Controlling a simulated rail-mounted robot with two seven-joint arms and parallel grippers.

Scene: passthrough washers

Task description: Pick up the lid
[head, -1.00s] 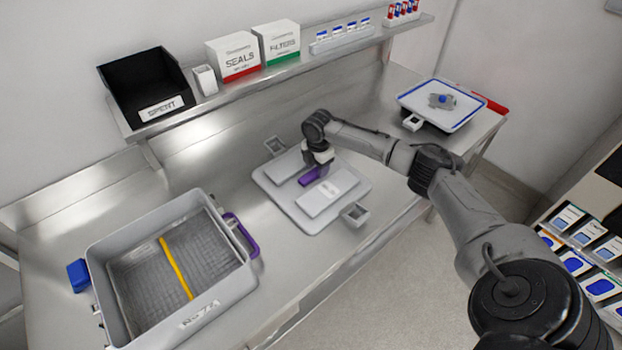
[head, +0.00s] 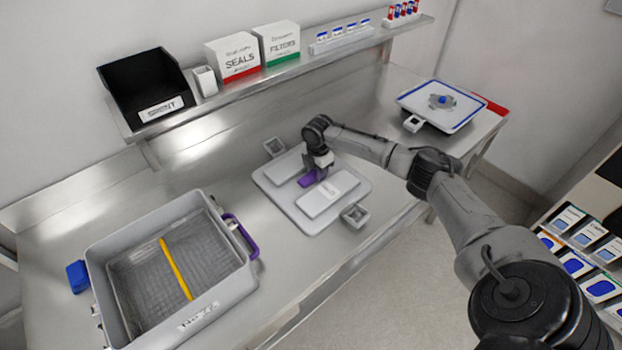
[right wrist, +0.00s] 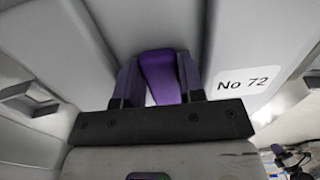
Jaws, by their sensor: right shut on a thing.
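The lid (head: 285,205) is a light grey plate with raised panels, a "No 72" label and a purple handle (head: 308,178) in its middle. It lies on the steel bench in the head view. Its grey surface (right wrist: 225,30) fills most of the right wrist view. My right gripper (head: 318,172) is over the lid's middle, its two fingers (right wrist: 160,85) on either side of the purple handle (right wrist: 160,72), shut on it. The fingers partly hide the handle in the head view. I cannot tell any gap under the lid. My left gripper is not in view.
An open grey basket box (head: 125,320) with a yellow bar and purple handle stands left of the lid. A white tray (head: 470,119) is at the far right end. A shelf (head: 220,92) with boxes runs along the wall.

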